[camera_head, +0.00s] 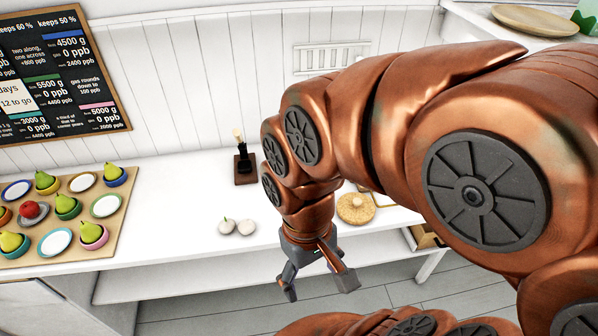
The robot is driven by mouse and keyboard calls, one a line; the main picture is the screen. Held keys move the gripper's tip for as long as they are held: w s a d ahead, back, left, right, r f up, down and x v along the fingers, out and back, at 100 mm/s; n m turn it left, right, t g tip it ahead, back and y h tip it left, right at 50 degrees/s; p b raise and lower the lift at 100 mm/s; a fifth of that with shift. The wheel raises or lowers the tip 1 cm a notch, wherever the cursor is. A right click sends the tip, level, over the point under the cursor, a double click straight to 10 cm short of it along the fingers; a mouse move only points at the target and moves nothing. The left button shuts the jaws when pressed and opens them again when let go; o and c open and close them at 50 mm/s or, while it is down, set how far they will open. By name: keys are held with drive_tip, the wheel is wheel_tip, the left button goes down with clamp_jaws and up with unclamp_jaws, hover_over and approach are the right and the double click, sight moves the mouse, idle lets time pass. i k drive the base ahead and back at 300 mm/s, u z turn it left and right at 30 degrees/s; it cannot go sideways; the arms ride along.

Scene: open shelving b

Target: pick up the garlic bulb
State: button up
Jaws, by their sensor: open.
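Two small whitish bulbs that look like garlic lie close together on the white countertop: a left garlic bulb (227,227) and a right garlic bulb (246,227). My gripper (319,288) hangs at the end of the copper-coloured arm, to the right of the bulbs and lower in the picture. Its fingers are spread apart and nothing shows between them. It appears in front of the counter's front edge, apart from the bulbs.
A dark block with a light-tipped item (244,168) stands behind the bulbs. A round wicker item (355,208) lies to the right. At left, a wooden board (98,235) bears pears, a red fruit and coloured dishes. The counter left of the bulbs is clear.

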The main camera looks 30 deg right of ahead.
sight(245, 227)
drive_tip(key=u, duration=1.35)
drive_tip(key=k, duration=0.9)
drive_tip(key=u, duration=0.3)
